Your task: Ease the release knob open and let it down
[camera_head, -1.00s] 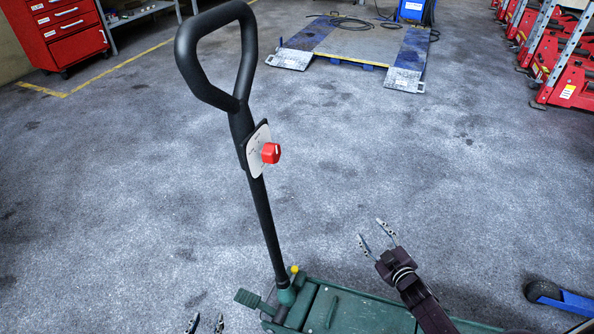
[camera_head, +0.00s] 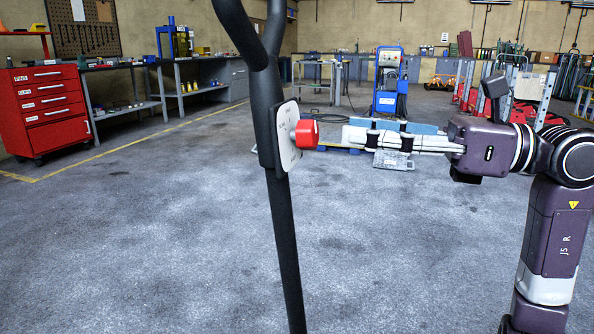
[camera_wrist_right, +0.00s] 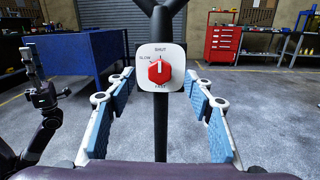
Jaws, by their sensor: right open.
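The red release knob (camera_head: 306,134) sits on a white plate (camera_head: 287,136) on the black jack handle (camera_head: 284,240). In the right wrist view the knob (camera_wrist_right: 159,71) is centred ahead, its white mark pointing up to SHUT; SLOW is at upper left and FAST below. My right gripper (camera_head: 346,138) is open, just right of the knob and level with it. In the wrist view its blue-padded fingers (camera_wrist_right: 160,100) stand wide on both sides, apart from the knob. My left arm and gripper (camera_wrist_right: 35,85) show dark at the wrist view's left edge, jaws unclear. The jack body is out of view.
A red tool cabinet (camera_head: 45,108) and workbenches stand along the back left. A blue machine (camera_head: 390,80) and red equipment stand far behind. In the wrist view a blue bench (camera_wrist_right: 78,58) is at left. The floor around the handle is clear.

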